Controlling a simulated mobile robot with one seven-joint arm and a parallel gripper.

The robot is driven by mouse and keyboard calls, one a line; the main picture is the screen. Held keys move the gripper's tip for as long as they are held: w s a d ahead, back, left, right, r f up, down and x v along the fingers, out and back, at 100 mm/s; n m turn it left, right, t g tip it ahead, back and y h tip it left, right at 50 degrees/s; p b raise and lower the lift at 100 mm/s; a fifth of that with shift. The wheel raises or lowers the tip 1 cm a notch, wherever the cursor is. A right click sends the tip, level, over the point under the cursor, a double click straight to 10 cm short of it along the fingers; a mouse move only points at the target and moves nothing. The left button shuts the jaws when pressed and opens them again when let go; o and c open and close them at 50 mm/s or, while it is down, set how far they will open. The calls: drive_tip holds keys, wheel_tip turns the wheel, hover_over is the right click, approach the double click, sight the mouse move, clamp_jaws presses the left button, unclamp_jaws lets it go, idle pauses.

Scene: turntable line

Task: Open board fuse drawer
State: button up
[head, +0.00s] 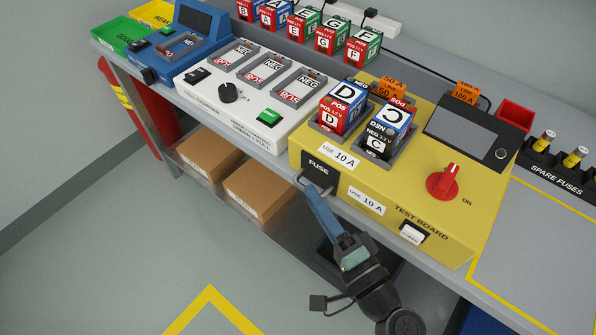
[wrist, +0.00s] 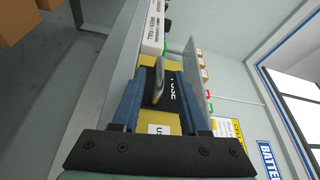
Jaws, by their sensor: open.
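The yellow test board (head: 400,195) stands on the bench. Its black fuse drawer (head: 319,167), marked FUSE, is in the front face at the left and looks shut. A grey metal loop handle (wrist: 159,82) sticks out of the drawer front. My gripper (head: 312,191) reaches up to the handle from below, with blue fingers. In the wrist view my gripper (wrist: 158,90) is open, one finger on each side of the handle, with gaps visible. In the head view the fingers partly hide the handle.
The board holds battery D (head: 343,108) and battery C (head: 388,128), a red knob (head: 443,183) and a white power switch (head: 412,233). A white charger (head: 245,95) stands to the left. Cardboard boxes (head: 262,190) sit on the lower shelf. The floor in front is clear.

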sight(299, 176)
drive_tip(key=x, duration=0.6)
drive_tip(key=shift+w+a, duration=0.1)
drive_tip(key=shift+w, duration=0.1)
clamp_jaws()
drive_tip(key=shift+r, duration=0.15)
idle(1.1)
